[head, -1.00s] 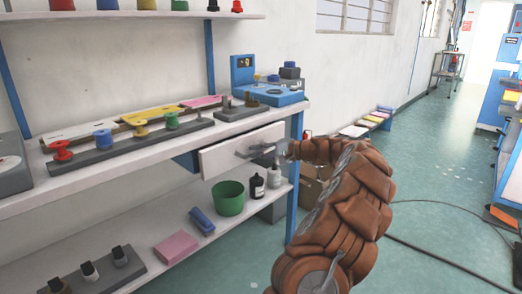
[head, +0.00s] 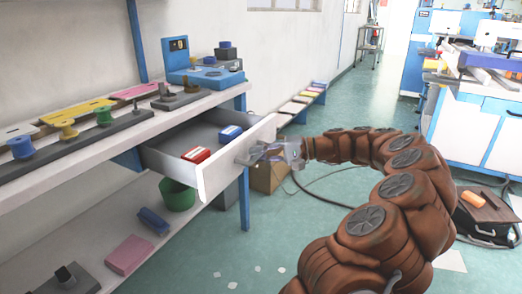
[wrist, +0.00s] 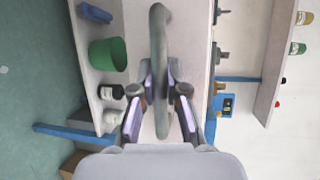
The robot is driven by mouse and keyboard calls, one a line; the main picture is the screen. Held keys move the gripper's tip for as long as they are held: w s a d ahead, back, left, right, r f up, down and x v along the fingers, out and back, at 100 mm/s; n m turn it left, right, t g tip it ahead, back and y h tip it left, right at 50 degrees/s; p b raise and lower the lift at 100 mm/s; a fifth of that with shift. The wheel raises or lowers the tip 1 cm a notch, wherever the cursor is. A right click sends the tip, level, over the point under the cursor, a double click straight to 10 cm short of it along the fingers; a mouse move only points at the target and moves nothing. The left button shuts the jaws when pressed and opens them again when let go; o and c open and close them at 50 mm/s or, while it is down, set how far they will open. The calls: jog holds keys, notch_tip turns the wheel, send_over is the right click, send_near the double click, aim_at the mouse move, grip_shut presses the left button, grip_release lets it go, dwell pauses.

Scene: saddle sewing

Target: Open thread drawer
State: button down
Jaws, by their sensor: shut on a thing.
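The thread drawer (head: 222,172) under the workbench top is pulled well out in the head view. A red box (head: 196,154) and a blue box (head: 230,133) lie inside it. My gripper (head: 256,153) is at the drawer front, shut on the drawer's grey bar handle. In the wrist view the handle (wrist: 159,60) runs up and down the picture between the two fingers of my gripper (wrist: 159,100).
Thread spools and a blue scale (head: 205,76) stand on the bench top (head: 150,125). A green bucket (head: 177,194) and a pink block (head: 130,254) are on the lower shelf. A cardboard box (head: 268,176) is on the floor behind my gripper.

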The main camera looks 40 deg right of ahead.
jog(key=shift+s, duration=0.25)
jog(key=c, duration=1.2)
grip_release()
jog(key=shift+d, duration=0.1)
jog(key=v, duration=1.2)
